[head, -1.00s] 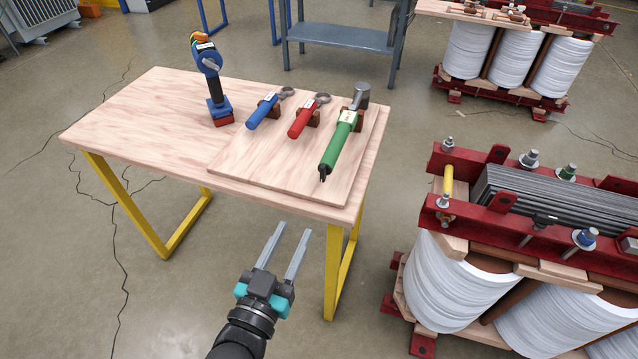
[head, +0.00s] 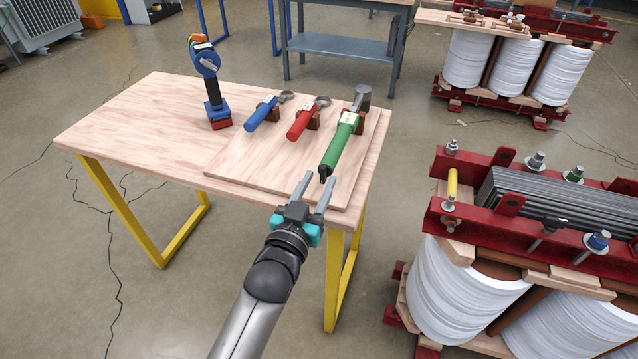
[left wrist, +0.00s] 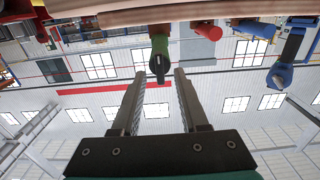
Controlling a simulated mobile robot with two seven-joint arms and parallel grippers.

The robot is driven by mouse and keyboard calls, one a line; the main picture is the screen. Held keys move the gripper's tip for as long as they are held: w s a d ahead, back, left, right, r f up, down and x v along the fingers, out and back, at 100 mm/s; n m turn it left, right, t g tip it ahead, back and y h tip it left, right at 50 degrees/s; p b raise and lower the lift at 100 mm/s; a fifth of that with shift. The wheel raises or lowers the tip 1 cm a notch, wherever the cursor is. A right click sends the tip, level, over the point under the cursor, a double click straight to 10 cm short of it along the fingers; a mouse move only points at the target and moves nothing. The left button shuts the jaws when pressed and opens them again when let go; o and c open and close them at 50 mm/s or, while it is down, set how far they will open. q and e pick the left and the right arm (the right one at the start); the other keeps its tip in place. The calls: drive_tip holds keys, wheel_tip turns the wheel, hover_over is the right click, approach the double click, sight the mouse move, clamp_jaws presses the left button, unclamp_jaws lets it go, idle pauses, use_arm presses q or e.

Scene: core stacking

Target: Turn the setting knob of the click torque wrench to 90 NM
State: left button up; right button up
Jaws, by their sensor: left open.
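The green click torque wrench (head: 339,147) lies in brown rests on a raised board (head: 236,166) on the table. Its head points away and its dark knob end (head: 323,178) points toward me. My left gripper (head: 316,183) is open and empty, with its fingertips close to the knob end. In the left wrist view the dark knob (left wrist: 158,67) shows between and beyond the open fingers (left wrist: 155,77); I cannot tell whether they touch it. The scale on the knob is too small to read. My right gripper is not in view.
A red wrench (head: 302,124) and a blue wrench (head: 262,114) lie left of the green one. A blue and black power tool (head: 209,85) stands farther left on the wooden table (head: 122,125). A red-framed transformer (head: 470,223) stands right of the table.

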use_arm(q)
drive_tip(key=shift+w+d, duration=0.2)
drive_tip(key=shift+w, duration=0.35)
clamp_jaws()
idle(0.4)
